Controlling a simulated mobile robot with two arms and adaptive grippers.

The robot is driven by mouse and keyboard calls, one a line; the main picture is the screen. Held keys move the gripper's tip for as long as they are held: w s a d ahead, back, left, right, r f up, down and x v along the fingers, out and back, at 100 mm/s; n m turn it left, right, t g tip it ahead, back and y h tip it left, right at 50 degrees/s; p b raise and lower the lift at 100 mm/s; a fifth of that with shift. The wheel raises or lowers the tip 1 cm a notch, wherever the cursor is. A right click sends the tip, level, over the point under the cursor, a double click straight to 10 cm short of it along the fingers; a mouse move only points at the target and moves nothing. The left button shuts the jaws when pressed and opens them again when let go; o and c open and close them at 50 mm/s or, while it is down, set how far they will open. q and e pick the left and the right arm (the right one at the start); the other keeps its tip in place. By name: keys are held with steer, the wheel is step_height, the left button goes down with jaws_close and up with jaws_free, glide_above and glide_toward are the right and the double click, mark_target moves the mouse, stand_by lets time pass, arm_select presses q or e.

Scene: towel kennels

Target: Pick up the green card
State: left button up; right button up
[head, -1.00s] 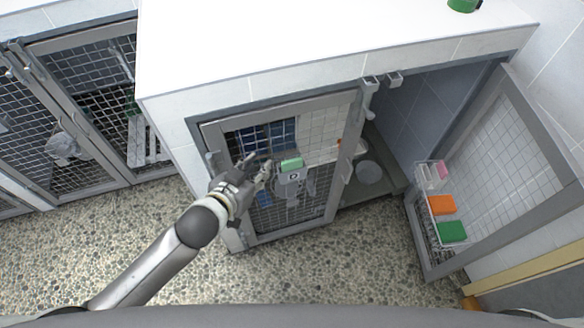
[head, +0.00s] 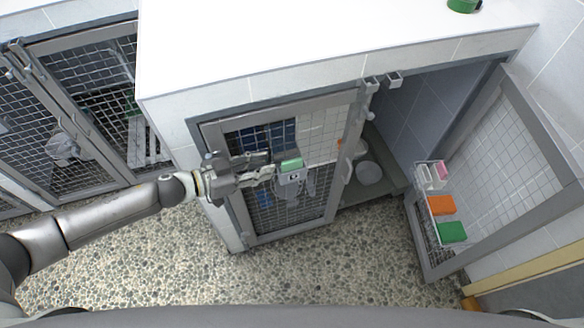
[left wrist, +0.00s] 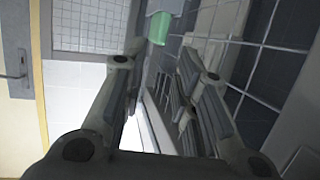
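The green card (head: 291,163) stands in a small grey holder (head: 292,178) on the mesh door of the middle kennel. Its top part shows above the holder. In the left wrist view a green piece, which looks like this card (left wrist: 159,28), is at the top, beyond and between my fingertips. My left gripper (head: 268,166) is just left of the card in the head view, pointing right towards it. Its fingers are open with an empty gap between them, also in the left wrist view (left wrist: 163,58). I cannot tell whether it touches the holder. My right gripper is not in view.
A right-hand kennel door (head: 520,150) stands open. Its wire basket (head: 432,212) holds an orange and a green item (head: 452,232). A white counter top (head: 300,45) lies above the kennels. More mesh kennel doors are at left. The pebbled floor (head: 330,275) is clear.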

mark_target(288, 162)
arm_select(q)
steer(key=shift+x, duration=3.65)
steer(key=shift+s+f, duration=0.1)
steer(key=shift+s, duration=0.05)
steer(key=shift+c, duration=0.4)
jaws_close()
